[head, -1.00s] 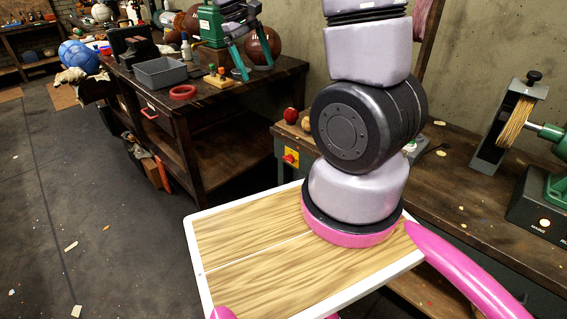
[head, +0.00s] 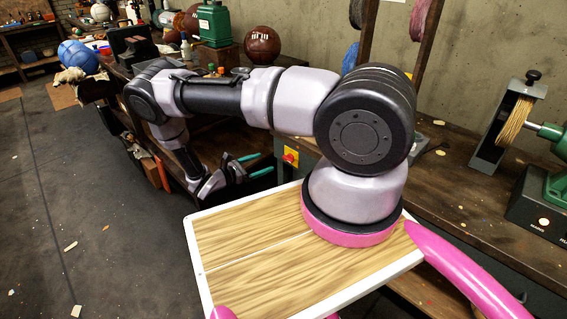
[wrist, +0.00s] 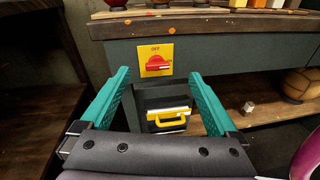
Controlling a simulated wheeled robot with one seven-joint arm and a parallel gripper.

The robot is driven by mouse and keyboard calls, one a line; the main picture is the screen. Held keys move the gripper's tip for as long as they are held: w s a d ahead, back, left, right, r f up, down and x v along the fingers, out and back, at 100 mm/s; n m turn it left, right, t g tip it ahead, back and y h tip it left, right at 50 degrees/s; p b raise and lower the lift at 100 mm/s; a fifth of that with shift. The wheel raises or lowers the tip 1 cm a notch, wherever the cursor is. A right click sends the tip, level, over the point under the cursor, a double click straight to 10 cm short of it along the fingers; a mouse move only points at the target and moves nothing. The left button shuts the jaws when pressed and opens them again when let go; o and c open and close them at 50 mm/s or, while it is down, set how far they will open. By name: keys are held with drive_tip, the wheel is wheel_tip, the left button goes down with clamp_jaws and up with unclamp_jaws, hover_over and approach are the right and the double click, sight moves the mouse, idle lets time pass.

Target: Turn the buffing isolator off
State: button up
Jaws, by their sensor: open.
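The buffing isolator is a yellow plate (wrist: 145,70) with a red rotary knob (wrist: 157,61), on the bench's grey front panel in the wrist view. "OFF" is printed at the plate's top. The knob's grip looks roughly level, not pointing up at that word. In the head view the isolator (head: 290,157) shows small under the bench top. My gripper (head: 268,164) is open and empty, just left of the isolator in the head view. In the wrist view the teal fingers of my gripper (wrist: 160,74) stand on either side of the plate, apart from it.
The bench top edge (wrist: 210,24) overhangs above the isolator. A black case with a yellow handle (wrist: 168,121) is below it. The buffing machine (head: 540,205), with a lit lamp, stands on the bench at right. Another workbench is behind my arm; open floor (head: 90,220) lies left.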

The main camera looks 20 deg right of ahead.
sight(286, 160)
wheel_tip(286, 160, down, 5)
drive_tip(key=d+n+t, duration=0.1)
drive_tip(key=n+t, duration=0.2)
drive_tip(key=x, duration=0.7)
drive_tip(key=s+x, duration=0.1)
drive_tip(key=x, duration=0.2)
drive_tip(key=shift+d+r, duration=0.2)
drive_tip(key=shift+d, duration=0.15)
drive_tip(key=c, duration=1.4)
